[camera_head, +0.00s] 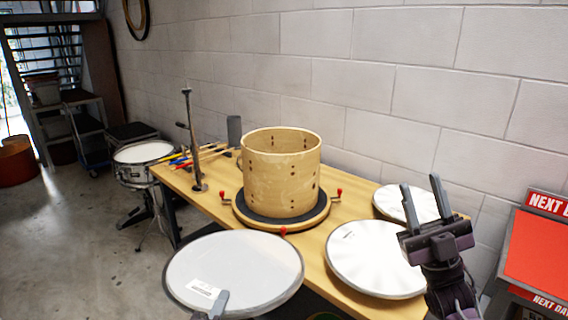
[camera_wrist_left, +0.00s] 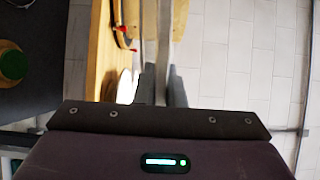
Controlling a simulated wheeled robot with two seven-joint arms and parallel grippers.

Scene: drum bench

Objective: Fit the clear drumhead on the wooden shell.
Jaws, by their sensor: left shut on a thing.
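The wooden shell (camera_head: 280,175) stands upright and open-topped on a round black-topped base (camera_head: 238,212) with red-tipped clamps. My left gripper (camera_head: 217,302) is shut on the near rim of a pale grey drumhead (camera_head: 235,265) with a small white label. This drumhead is in front of the shell and apart from it, overlapping the bench's front edge in the picture. In the left wrist view my left fingers (camera_wrist_left: 164,85) hold a thin strip, seemingly the drumhead edge-on. My right gripper (camera_head: 423,200) is open and empty at the right, in front of the other heads.
Two whiter drumheads, a near one (camera_head: 375,262) and a far one (camera_head: 395,203), lie on the right of the wooden bench (camera_head: 318,245). A metal stand (camera_head: 192,140) and coloured sticks (camera_head: 182,156) are left of the shell. A snare drum (camera_head: 143,165) stands beyond the bench's left end. A block wall runs behind.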

